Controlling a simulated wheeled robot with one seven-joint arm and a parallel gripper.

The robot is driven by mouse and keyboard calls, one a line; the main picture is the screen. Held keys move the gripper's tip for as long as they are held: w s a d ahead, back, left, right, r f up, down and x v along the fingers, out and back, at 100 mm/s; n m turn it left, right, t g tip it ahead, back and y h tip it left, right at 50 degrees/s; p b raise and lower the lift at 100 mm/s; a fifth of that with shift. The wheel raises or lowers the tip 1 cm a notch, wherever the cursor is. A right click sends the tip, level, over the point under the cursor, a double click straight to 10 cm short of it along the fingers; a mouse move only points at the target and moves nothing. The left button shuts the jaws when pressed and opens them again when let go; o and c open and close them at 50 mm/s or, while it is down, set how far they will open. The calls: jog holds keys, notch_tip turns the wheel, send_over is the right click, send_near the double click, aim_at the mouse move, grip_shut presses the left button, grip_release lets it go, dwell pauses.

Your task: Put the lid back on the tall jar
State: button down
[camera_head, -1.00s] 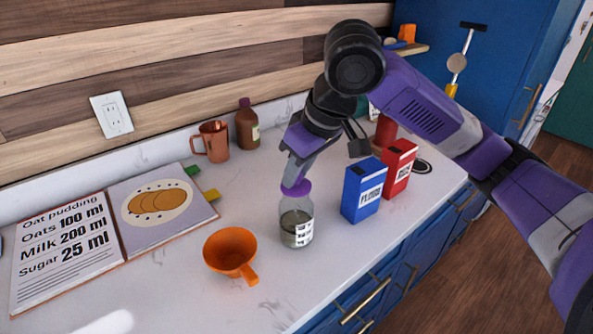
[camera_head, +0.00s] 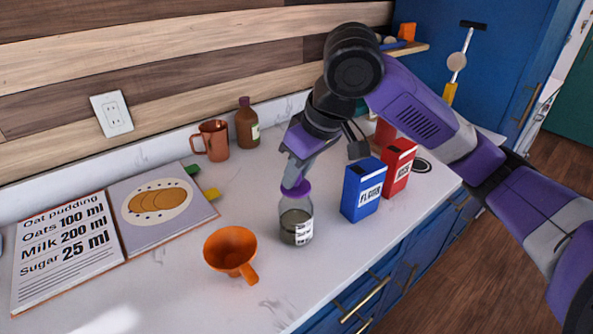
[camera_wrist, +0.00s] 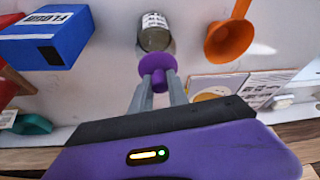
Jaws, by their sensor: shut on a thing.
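The tall jar (camera_head: 297,222) is clear glass with a white label and dark contents in its lower part. It stands upright on the counter, and its body shows in the wrist view (camera_wrist: 154,34). The purple lid (camera_head: 299,188) is at the jar's mouth; it also shows in the wrist view (camera_wrist: 157,64). My gripper (camera_head: 291,180) comes down from above, shut on the lid's knob, with its fingers (camera_wrist: 160,84) on either side of it. Whether the lid touches the rim all round cannot be told.
A blue flour box (camera_head: 362,190) and a red box (camera_head: 397,168) stand to the right. A copper mug (camera_head: 212,140) and brown bottle (camera_head: 247,124) are behind. An open recipe book (camera_head: 120,238) lies left.

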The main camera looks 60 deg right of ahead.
dwell(0.3)
jog(key=c, duration=0.7)
grip_release()
jog(key=shift+r, duration=0.1)
jog(key=shift+r+p, duration=3.2)
jog(key=shift+r, duration=0.25)
grip_shut()
jog(key=shift+f, duration=0.25)
